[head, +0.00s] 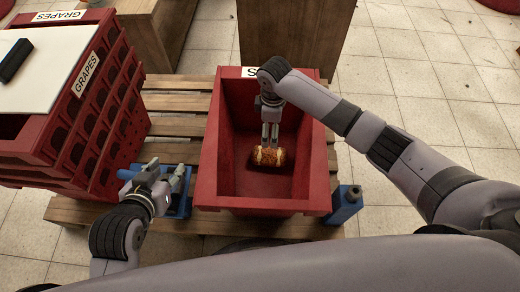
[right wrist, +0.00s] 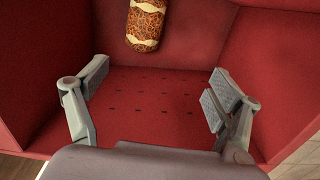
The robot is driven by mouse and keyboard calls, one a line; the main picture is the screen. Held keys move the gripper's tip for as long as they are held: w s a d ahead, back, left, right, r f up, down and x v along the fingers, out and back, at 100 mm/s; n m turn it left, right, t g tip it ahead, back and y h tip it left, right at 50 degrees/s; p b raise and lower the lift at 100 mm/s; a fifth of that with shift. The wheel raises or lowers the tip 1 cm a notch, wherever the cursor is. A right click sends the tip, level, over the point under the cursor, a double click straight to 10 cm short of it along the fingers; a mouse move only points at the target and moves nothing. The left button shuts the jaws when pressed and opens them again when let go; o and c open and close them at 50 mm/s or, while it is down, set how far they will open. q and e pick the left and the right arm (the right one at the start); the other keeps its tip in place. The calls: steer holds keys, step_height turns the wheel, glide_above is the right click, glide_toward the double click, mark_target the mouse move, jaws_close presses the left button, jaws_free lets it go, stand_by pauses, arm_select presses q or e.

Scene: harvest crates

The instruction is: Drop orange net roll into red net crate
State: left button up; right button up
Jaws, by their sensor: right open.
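The orange net roll (head: 269,157), orange mesh with pale bands, is inside the red net crate (head: 262,204), towards its near end. It also shows at the top of the right wrist view (right wrist: 146,22), apart from the fingers; I cannot tell whether it rests on the floor. My right gripper (head: 270,138) points down into the crate, open and empty; its spread fingers (right wrist: 155,88) show above the perforated crate floor in the right wrist view. My left gripper (head: 168,171) is open and empty, left of the crate near a blue object.
Stacked red grape crates (head: 115,115) with a white board (head: 40,65) on top stand at the left. The red crate stands on a wooden pallet (head: 175,104). A blue piece (head: 345,205) is at its right. Wooden boxes (head: 290,40) stand behind. Tiled floor (head: 440,90) at right is clear.

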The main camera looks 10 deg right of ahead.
stand_by(0.3)
step_height(320, 180, up, 12)
stand_by(0.4)
stand_by(0.4)
